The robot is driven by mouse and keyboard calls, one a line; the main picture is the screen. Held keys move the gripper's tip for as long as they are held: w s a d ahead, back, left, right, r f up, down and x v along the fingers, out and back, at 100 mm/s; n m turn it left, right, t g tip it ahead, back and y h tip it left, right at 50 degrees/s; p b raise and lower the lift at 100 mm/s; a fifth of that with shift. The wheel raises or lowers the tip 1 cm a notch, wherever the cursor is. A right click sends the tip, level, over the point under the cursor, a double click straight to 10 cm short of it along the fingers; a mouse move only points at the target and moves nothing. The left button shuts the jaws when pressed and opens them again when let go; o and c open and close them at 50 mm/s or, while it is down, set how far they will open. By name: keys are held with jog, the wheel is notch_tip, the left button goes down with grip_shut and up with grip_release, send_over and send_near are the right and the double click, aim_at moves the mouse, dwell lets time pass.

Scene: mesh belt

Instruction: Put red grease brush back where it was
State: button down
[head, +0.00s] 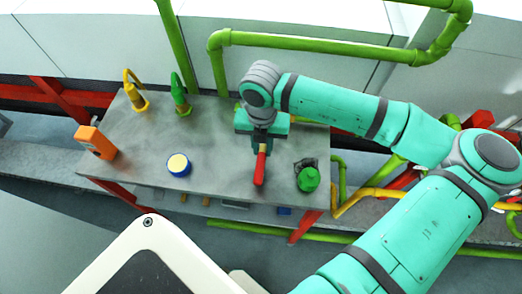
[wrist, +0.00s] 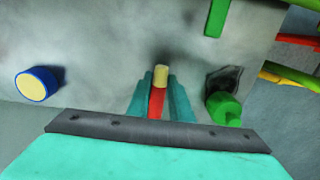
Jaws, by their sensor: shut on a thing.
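The red grease brush (head: 260,168) is in my gripper (head: 262,150), above the right half of the grey table (head: 215,160). In the wrist view the red handle (wrist: 156,104) sits between the two teal fingers (wrist: 158,92), with its pale yellow end pointing away from the camera. My gripper is shut on it. Whether the brush touches the table top, I cannot tell. The spot on the table where it was before cannot be made out.
A blue can with a yellow top (head: 178,165) stands left of the brush. A green round object (head: 308,179) sits by a dark patch on the right. An orange box (head: 95,141), yellow fixture (head: 135,95) and green fixture (head: 180,98) stand further left. Green pipes (head: 300,42) run behind.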

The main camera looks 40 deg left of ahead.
aim_at(261, 152)
jog(key=shift+w+a+f, duration=0.15)
jog(key=shift+a+f, duration=0.15)
jog(key=shift+f, duration=0.1)
jog(key=shift+w+a+f, duration=0.1)
jog(key=shift+a+f, duration=0.05)
jog(key=shift+f, duration=1.55)
jog(key=shift+f, duration=0.2)
jog(key=c, duration=1.6)
grip_release()
jog(key=shift+r, duration=0.1)
notch_tip(261, 152, up, 12)
jog(key=shift+r, duration=0.1)
jog(key=shift+a, duration=0.1)
